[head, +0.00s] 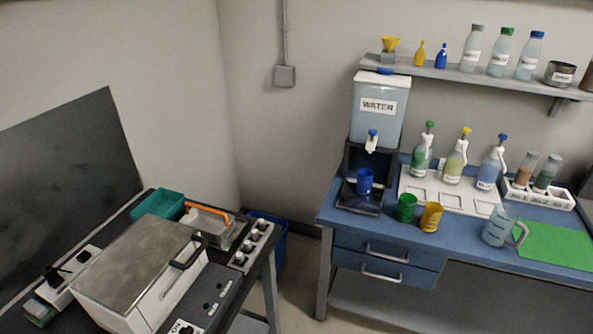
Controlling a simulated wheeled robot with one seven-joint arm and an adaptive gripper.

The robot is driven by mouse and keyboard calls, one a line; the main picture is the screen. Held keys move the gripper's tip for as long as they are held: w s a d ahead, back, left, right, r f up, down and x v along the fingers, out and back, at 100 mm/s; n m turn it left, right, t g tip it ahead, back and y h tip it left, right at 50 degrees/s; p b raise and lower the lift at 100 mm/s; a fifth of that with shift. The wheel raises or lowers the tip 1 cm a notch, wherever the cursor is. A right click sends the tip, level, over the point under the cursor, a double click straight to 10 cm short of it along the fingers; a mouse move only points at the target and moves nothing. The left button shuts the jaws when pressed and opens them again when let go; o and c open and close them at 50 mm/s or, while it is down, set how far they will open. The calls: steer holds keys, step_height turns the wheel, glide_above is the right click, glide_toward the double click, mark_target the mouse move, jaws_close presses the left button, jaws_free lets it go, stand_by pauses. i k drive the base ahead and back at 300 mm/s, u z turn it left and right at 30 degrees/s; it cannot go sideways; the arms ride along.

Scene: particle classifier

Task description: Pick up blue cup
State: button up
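The blue cup (365,181) stands upright on the dark base of the water dispenser (380,108), below its blue-handled white tap. The cup appears apart from the tap, with a gap between them. A green cup (406,207) and a yellow cup (431,216) stand on the blue workbench (460,241) to the right of the blue cup and nearer to me. My gripper is not in view.
A clear jug (496,229) and a green mat (554,245) lie to the right. A shelf (440,70) with bottles hangs above. A left counter carries a lidded machine (140,262). Floor shows between.

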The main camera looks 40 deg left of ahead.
mark_target(365, 177)
steer(key=u, duration=1.3)
steer(key=i, duration=0.1)
steer(key=z, duration=0.1)
